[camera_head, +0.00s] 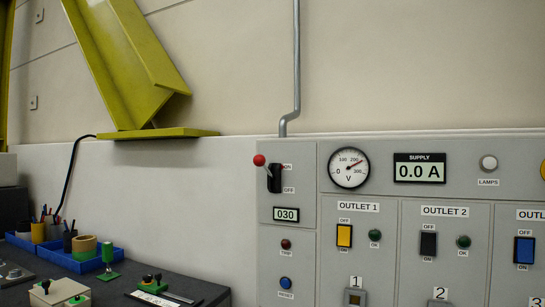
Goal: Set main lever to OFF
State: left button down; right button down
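The main lever (260,161) has a red ball knob on a short stem and sticks out of a black housing (274,179) at the upper left of the grey panel. An ON label is beside the housing's top and an OFF label (289,190) beside its lower end. The lever's knob is raised, level with ON. Neither of my grippers shows in the view, and nothing touches the lever.
The grey panel (300,235) fills the lower right, with a voltmeter (349,168), a supply display (419,168) reading 0.0 A and outlet switches. A dark workbench (195,287) with blue trays and tools is at the lower left. A yellow-green beam (130,60) leans above.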

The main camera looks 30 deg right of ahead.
aim_at(259, 159)
jog(key=z, duration=0.15)
jog(key=k, duration=1.05)
jog(key=z, duration=0.5)
jog(key=i, duration=1)
jog(key=u, duration=0.1)
